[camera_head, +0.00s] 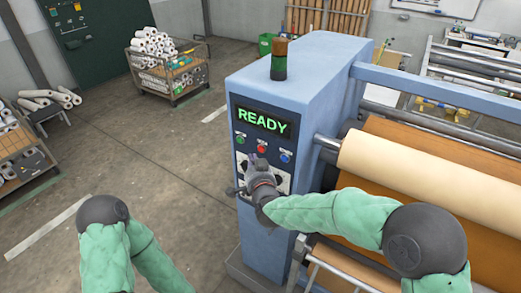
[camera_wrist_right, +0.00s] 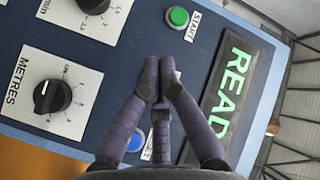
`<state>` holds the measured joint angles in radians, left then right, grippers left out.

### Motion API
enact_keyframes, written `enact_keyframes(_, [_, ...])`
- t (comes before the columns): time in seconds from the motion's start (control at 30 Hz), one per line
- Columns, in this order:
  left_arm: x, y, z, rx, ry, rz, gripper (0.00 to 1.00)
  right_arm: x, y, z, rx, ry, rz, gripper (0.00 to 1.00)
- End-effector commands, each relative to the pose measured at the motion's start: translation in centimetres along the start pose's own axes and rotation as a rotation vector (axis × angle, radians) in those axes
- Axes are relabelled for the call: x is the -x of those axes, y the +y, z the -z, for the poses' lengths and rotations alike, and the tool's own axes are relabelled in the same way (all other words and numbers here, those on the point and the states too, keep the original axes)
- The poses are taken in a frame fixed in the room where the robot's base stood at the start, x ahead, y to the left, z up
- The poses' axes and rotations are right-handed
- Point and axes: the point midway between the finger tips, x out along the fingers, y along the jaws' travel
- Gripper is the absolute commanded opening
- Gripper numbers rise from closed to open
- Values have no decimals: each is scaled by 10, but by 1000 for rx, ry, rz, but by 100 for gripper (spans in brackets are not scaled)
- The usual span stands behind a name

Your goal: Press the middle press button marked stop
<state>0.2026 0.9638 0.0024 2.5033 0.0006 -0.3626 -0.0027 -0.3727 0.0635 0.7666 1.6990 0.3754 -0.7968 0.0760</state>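The blue press housing carries a dark control panel with a row of three buttons under a green READY display (camera_head: 262,121). The red button (camera_head: 262,149) is the middle one, between the green button (camera_head: 241,139) and the blue button (camera_head: 285,156). My right gripper (camera_head: 253,160) is just below the red button in the head view. In the right wrist view its fingers (camera_wrist_right: 165,68) are together and empty, over the panel between the green START button (camera_wrist_right: 178,17) and the blue button (camera_wrist_right: 136,141). They hide the red button there; contact cannot be told. My left gripper is out of view.
Black knobs, one on the METRES dial (camera_wrist_right: 53,97), sit below the buttons. A signal lamp (camera_head: 279,60) stands on the housing. A cream roll (camera_head: 410,170) and rails lie to the right. Open floor (camera_head: 130,160) lies to the left, with a cart of rolls (camera_head: 170,75) behind.

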Motion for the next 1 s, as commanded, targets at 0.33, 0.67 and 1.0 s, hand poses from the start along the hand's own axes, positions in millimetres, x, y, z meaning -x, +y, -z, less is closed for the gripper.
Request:
enact_keyframes(0.33, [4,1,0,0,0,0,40,21,-16,-15,1,-1,1,0])
enact_keyframes(0.67, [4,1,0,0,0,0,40,25,-18,-18,1,0,-1,0])
enact_keyframes(1.0, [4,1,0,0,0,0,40,25,-18,-18,1,0,0,0])
